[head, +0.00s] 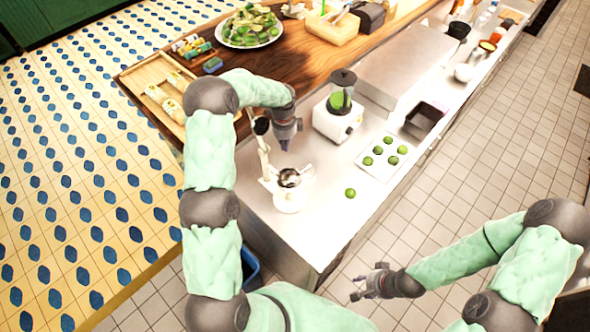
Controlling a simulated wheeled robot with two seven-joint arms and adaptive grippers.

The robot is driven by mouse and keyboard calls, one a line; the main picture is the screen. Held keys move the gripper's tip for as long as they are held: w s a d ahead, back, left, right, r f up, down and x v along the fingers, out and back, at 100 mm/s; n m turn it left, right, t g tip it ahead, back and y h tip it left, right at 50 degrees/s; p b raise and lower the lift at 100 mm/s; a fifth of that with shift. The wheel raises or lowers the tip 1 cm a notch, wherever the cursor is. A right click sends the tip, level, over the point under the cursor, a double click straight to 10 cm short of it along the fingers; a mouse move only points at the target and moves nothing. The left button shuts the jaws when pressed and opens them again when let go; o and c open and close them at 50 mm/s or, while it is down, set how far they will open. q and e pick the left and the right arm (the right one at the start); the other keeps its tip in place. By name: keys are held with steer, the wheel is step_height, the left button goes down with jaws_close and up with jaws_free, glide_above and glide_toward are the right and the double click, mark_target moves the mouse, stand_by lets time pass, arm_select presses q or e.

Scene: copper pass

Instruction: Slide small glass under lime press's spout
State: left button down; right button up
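The lime press (289,199) stands near the corner of the steel counter. It has a white body, a metal cup on top and a pale lever arm rising at its left. I cannot clearly make out a small glass; the area around the spout is too small and bright to tell. My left gripper (285,146) points down above the counter, just behind the press and apart from its cup. Its fingers are too small to judge. My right gripper (354,288) is off the counter's front side, over the floor, with its fingers apart and nothing between them.
A blender (337,121) with a lime inside stands behind the press. A white tray (368,172) of several limes is to the right, and a loose lime (350,193) lies in front of it. A wooden tray (150,75) and a plate of limes (249,43) are further back.

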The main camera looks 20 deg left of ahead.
mark_target(307, 176)
arm_select(q)
step_height(307, 176, down, 11)
steer(key=shift+s+f, duration=0.1)
steer(key=d+p, duration=0.1)
steer(key=d, duration=0.2)
steer(key=shift+f, duration=0.15)
steer(key=shift+d, duration=0.6)
arm_select(e)
steer(key=shift+r, duration=0.15)
